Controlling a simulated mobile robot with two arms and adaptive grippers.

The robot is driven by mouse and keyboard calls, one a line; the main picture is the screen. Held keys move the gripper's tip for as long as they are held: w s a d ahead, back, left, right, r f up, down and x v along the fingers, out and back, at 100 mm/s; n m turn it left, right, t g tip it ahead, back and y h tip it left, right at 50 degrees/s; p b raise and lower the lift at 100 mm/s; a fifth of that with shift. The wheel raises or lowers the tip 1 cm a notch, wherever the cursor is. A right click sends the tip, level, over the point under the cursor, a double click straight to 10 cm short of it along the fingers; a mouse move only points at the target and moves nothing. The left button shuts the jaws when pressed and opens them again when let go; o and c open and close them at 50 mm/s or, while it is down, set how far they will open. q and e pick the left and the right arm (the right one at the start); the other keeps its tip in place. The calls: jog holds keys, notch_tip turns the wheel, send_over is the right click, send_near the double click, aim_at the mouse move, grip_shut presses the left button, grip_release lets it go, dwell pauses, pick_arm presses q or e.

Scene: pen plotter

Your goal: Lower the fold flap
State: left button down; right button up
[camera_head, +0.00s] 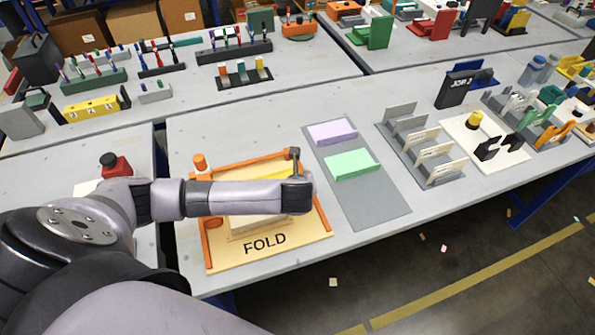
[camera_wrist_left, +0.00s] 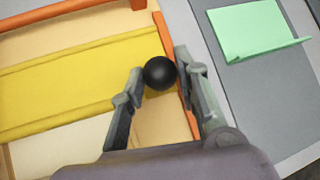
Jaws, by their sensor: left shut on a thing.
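The fold fixture (camera_head: 222,258) is a tan board with an orange frame and the word FOLD on its front, on the table under my left arm. The yellow flap (camera_wrist_left: 70,85) shows in the left wrist view as a wide band; in the head view only a strip of yellow (camera_head: 278,175) shows behind my arm. A black ball knob (camera_wrist_left: 160,72) is at the flap's right end. My left gripper (camera_wrist_left: 159,68) is shut on the knob, one finger on each side. My arm hides much of the fixture in the head view. My right gripper is not in view.
A grey mat (camera_head: 372,208) with a lilac folder (camera_head: 332,132) and a green folder (camera_head: 352,164) lies just right of the fixture. A grey rack with upright cards (camera_head: 440,170) stands farther right. A red button box (camera_head: 116,166) is at the left.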

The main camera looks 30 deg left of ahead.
pick_arm(q)
jog(key=shift+s+d+f, duration=0.4)
jog(key=shift+f, duration=0.35)
jog(key=c, duration=1.6)
grip_release()
jog(key=o, duration=0.4)
jog(key=shift+w+r, duration=0.15)
jog(key=shift+r, duration=0.05)
jog(key=shift+a, duration=0.15)
jog(key=shift+r, duration=0.1)
jog(key=v, duration=1.2)
